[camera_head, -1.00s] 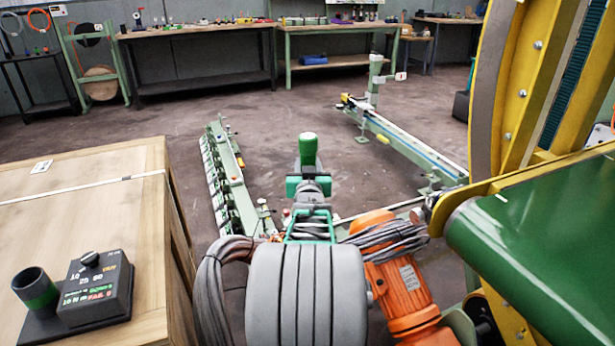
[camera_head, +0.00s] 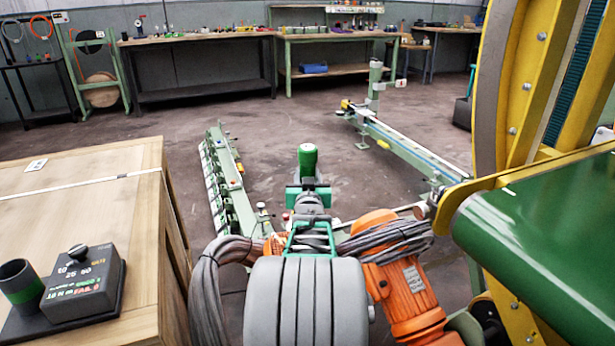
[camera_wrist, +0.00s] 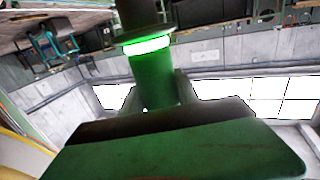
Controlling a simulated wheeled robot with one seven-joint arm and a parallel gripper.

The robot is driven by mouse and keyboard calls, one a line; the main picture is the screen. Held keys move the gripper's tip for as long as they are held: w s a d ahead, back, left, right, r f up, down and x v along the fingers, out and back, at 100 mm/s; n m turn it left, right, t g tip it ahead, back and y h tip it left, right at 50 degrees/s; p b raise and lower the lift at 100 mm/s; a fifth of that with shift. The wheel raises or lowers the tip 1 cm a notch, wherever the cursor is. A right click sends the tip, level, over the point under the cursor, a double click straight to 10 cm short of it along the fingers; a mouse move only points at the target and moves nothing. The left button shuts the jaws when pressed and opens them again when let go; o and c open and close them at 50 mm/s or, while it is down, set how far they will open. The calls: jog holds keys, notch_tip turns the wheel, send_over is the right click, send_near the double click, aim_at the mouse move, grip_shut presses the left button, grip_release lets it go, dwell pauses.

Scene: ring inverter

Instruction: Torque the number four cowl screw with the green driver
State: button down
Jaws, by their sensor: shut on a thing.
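The green driver (camera_head: 308,160) stands roughly upright in my gripper (camera_head: 308,190), its rounded green top pointing up in the head view. In the wrist view the driver (camera_wrist: 155,85) shows as a green body with a lit white ring and a dark section above. My gripper is shut on it, in open space between a crate and a green machine. A large green curved cover (camera_head: 550,225) lies at the right, apart from the gripper. The number four cowl screw cannot be made out. The driver's tip is hidden in the head view.
A wooden crate (camera_head: 85,190) at the left bears a dark control box (camera_head: 82,285) and an empty-looking green-banded cup (camera_head: 20,288). A yellow frame (camera_head: 515,90) rises at the right. Low green rails (camera_head: 225,180) (camera_head: 410,150) stand on the floor ahead. Benches line the back wall.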

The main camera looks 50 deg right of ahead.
jog(key=shift+f+b, duration=0.35)
jog(key=shift+f, duration=0.15)
jog(key=shift+f+b, duration=1.4)
jog(key=shift+f, duration=0.2)
dwell(1.6)
jog(key=shift+r, duration=0.15)
jog(key=shift+r+p, duration=1.2)
jog(key=shift+r, duration=1.55)
